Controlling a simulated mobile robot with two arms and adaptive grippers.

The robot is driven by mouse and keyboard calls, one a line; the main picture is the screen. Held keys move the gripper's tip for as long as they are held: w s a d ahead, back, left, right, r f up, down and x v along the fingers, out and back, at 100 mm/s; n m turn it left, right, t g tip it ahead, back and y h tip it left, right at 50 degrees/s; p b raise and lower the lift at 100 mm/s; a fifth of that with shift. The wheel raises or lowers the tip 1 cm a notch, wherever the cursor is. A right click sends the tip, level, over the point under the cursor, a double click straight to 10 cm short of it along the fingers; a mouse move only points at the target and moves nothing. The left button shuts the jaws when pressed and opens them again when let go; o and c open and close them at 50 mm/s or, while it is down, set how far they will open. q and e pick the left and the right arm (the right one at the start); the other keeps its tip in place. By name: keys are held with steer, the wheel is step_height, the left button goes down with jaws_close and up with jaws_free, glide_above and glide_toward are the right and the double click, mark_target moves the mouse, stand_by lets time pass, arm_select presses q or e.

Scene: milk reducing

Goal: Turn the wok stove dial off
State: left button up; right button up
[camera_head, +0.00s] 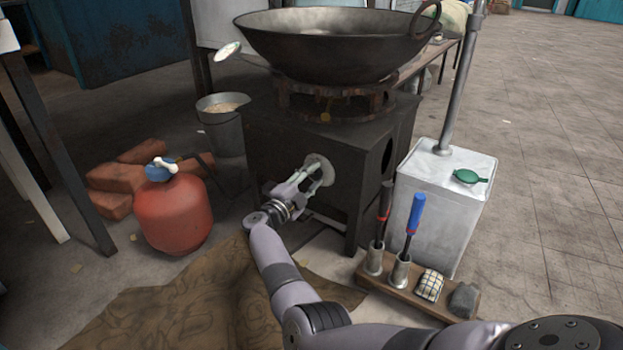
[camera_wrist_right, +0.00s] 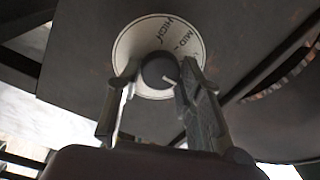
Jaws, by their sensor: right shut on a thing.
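The wok stove (camera_head: 300,150) is a dark metal box on legs with a black wok (camera_head: 330,50) on its burner. A pale round dial plate (camera_head: 318,162) is on its front face. In the right wrist view, the dark dial knob (camera_wrist_right: 157,68) sits in the middle of the white plate (camera_wrist_right: 127,45), which reads HIGH and MID. The knob's white mark points to the lower right. My right gripper (camera_head: 316,177) reaches the dial from the front, with its fingers shut on either side of the knob. My left gripper is out of view.
A red gas cylinder (camera_head: 174,213) and bricks (camera_head: 112,178) are left of the stove. A white canister (camera_head: 445,205) and a wooden tool rack (camera_head: 415,300) stand at the right. A metal bucket (camera_head: 222,128) is behind left. Brown cloth (camera_head: 170,310) lies in front.

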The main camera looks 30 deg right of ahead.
steer(key=shift+f, duration=0.1)
steer(key=o, duration=1.2)
steer(key=shift+c, duration=0.2)
step_height(320, 180, up, 10)
steer(key=shift+w+a+f, duration=0.1)
steer(key=shift+a+f, duration=0.05)
steer(key=shift+f, duration=0.1)
steer(key=shift+r, duration=0.35)
